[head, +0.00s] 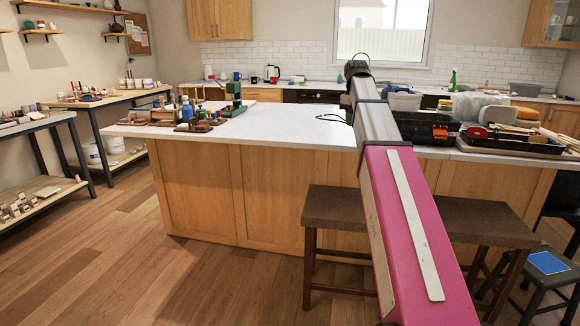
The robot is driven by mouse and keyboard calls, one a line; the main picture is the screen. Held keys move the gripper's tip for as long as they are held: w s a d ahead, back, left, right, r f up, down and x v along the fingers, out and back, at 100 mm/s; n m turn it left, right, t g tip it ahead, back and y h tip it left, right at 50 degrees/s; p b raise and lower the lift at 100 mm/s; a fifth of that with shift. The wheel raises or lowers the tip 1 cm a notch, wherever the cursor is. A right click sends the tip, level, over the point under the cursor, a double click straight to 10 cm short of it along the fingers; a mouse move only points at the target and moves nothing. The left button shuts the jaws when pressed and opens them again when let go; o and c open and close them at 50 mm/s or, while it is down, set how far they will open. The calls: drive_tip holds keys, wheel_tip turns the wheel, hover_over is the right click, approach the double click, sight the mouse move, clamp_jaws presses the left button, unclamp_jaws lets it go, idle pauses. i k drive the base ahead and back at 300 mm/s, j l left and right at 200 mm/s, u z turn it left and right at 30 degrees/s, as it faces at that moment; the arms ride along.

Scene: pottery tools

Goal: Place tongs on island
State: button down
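The island (290,132) has a white top and wooden panels and stands across the middle of the head view. I cannot make out tongs anywhere; the tools on the surfaces are too small to tell apart. My pink and grey arm reaches from the bottom right up over the island. Its far end, with a dark joint, is at the top centre. My gripper does not show and seems hidden behind the arm, so I cannot see whether it holds anything. A thin dark curved shape (332,118) shows just left of the arm, over the island top; I cannot tell what it is.
Small bottles and tools crowd the island's left end; black trays (512,141) with tools fill its right end. The middle of its top is clear. Side tables (30,125) line the left wall. Floor at front left is free.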

sight(289, 121)
drive_tip(key=i+j+z, duration=0.4)
drive_tip(key=j, duration=0.8)
drive_tip(key=i+j+z, duration=0.4)
drive_tip(key=j, duration=0.85)
drive_tip(key=j+z, duration=0.4)
drive_tip(key=j, duration=0.9)
drive_tip(key=j+z, duration=0.4)
drive_tip(key=j, duration=1)
